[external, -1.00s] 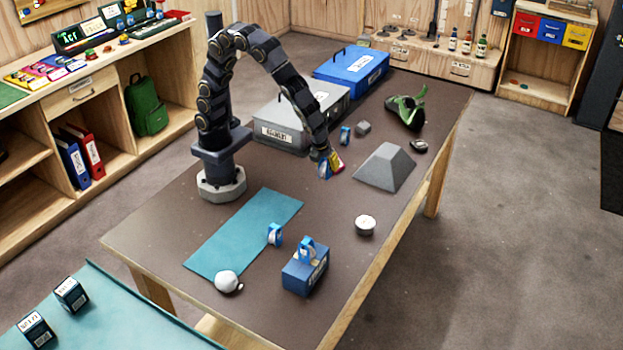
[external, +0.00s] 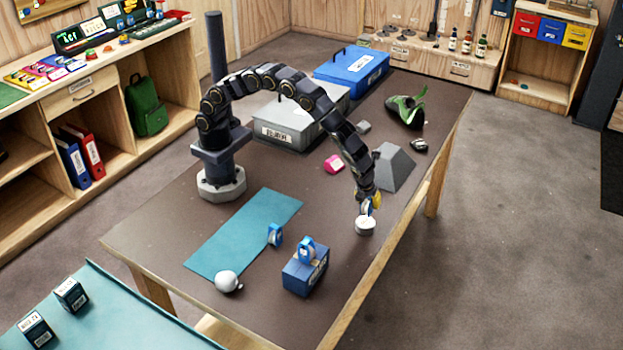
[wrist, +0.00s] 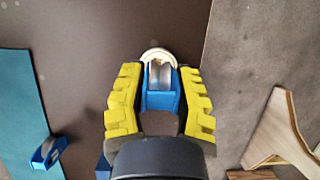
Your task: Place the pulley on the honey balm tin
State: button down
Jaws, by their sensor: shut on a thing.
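My gripper (external: 369,205) has yellow fingers and is shut on a blue pulley with a metal wheel (wrist: 161,76). In the external view the held pulley (external: 366,211) is small and partly hidden by the fingers. The honey balm tin (external: 365,227), round and whitish, stands near the table's right edge, directly below the pulley. In the wrist view a pale rim of the tin (wrist: 157,54) shows behind the pulley, which covers most of it. I cannot tell whether pulley and tin touch.
A grey wedge-like block (external: 396,168) stands just behind my gripper. A blue box (external: 304,275) with a blue ring-like piece on top, another blue piece (external: 275,235) by the teal mat (external: 235,237) and a white ball (external: 227,281) lie toward the front.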

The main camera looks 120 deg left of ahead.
aim_at(368, 209)
jog(key=shift+f, duration=1.55)
jog(key=shift+f, duration=0.15)
jog(key=c, duration=0.8)
grip_release()
